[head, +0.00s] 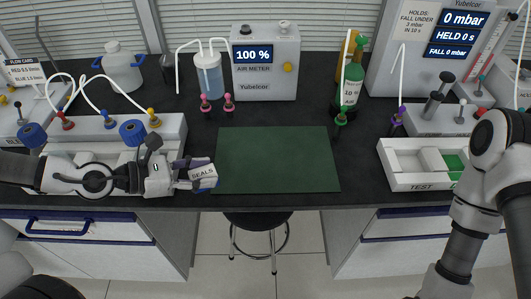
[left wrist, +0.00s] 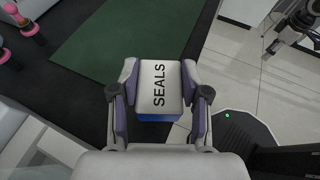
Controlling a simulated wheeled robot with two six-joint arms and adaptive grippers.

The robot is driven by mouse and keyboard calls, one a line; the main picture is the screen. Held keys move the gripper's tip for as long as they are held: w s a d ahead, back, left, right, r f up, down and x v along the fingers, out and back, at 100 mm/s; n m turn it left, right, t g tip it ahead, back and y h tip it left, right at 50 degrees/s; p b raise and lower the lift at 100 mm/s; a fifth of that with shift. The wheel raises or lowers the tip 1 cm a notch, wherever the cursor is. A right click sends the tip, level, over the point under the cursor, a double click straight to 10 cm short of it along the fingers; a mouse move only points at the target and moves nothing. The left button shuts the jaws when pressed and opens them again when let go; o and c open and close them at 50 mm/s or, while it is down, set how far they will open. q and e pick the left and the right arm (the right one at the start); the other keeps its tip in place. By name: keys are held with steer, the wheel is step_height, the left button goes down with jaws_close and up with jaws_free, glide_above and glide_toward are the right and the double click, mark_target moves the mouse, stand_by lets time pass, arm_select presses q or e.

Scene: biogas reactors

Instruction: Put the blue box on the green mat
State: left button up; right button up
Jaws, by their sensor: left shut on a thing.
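The blue box (head: 205,184) has a white top marked SEALS and a blue lower part. My left gripper (head: 197,175) is shut on it, just left of the green mat's left edge. In the left wrist view the box (left wrist: 160,85) sits between the two fingers, its blue side (left wrist: 158,117) showing below the white top. The green mat (head: 277,160) lies flat and bare on the dark bench; it also shows in the left wrist view (left wrist: 115,40). My right gripper (left wrist: 285,38) seems to show small at the top right of the left wrist view; its jaws are unclear.
Behind the mat stand an air meter (head: 265,62), a blue-liquid bottle (head: 209,75) and pink-knobbed fittings (head: 217,103). A green cylinder (head: 353,80) stands back right. A white TEST tray (head: 410,165) lies right, a white rack (head: 165,125) left. The bench's front edge runs just below the mat.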

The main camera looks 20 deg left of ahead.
arm_select(q)
steer(key=shift+w+d+f+b, duration=0.1)
steer(key=shift+d+f+b, duration=0.4)
steer(key=shift+f+b, duration=0.55)
steer(key=w+b, duration=0.1)
steer(key=w+d+b, duration=0.1)
steer(key=b, duration=0.1)
steer(key=shift+w+r, duration=0.1)
steer(key=shift+w, duration=0.2)
steer(key=p, duration=0.1)
glide_above(255, 165)
steer(key=shift+r, duration=0.1)
steer(key=shift+d+f, duration=0.15)
steer(key=shift+f, duration=0.2)
step_height(255, 165, down, 2)
steer(key=shift+s+f, duration=0.1)
steer(key=shift+f, duration=0.45)
steer(key=o, duration=1.2)
steer(key=shift+c, duration=0.2)
arm_select(e)
step_height(255, 165, down, 7)
steer(key=shift+r, duration=0.2)
